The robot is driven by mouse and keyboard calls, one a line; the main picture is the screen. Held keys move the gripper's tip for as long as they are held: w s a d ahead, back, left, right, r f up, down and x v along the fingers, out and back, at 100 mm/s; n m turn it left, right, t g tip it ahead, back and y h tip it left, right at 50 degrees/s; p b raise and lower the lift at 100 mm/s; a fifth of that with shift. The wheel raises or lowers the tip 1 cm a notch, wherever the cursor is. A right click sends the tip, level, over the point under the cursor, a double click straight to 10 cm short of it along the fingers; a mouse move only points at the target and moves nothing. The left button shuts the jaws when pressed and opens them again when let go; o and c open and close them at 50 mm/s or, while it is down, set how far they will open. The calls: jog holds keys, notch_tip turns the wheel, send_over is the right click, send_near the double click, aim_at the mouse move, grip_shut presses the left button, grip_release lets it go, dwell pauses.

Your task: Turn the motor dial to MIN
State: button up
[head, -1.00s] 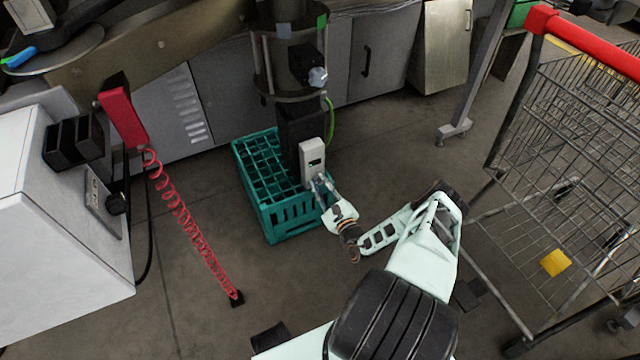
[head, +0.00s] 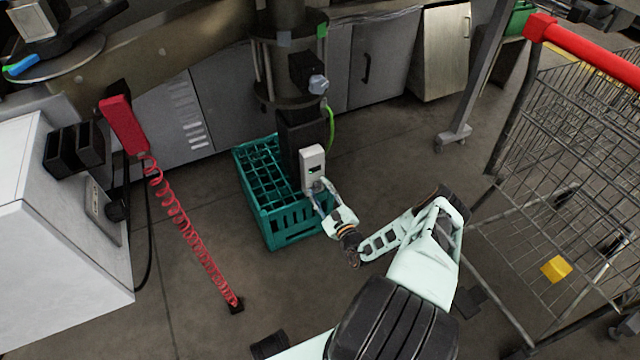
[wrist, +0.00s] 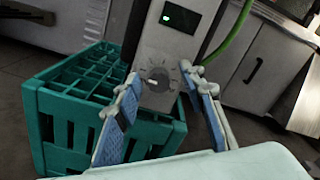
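The motor dial (wrist: 157,79) is a round grey knob with a white pointer mark on the front of a light grey control box (head: 312,166). In the wrist view the box (wrist: 176,45) has a small green-lit display (wrist: 180,17) above the dial. The mark appears to point to the lower left; the printing around the dial is too small to read. My gripper (wrist: 158,98) is open, with one blue-padded finger on each side of the dial. The fingers look apart from the knob. In the head view my gripper (head: 318,190) is just below the box front.
A teal crate (head: 290,222) stands on the floor behind and left of the box. A green cable (head: 330,125) runs beside it. A red coiled cord (head: 185,220) hangs at left. A wire cart (head: 560,200) stands at right.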

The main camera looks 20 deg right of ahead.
aim_at(315, 164)
notch_tip(315, 164, up, 10)
jog(key=shift+f, duration=0.2)
dwell(0.7)
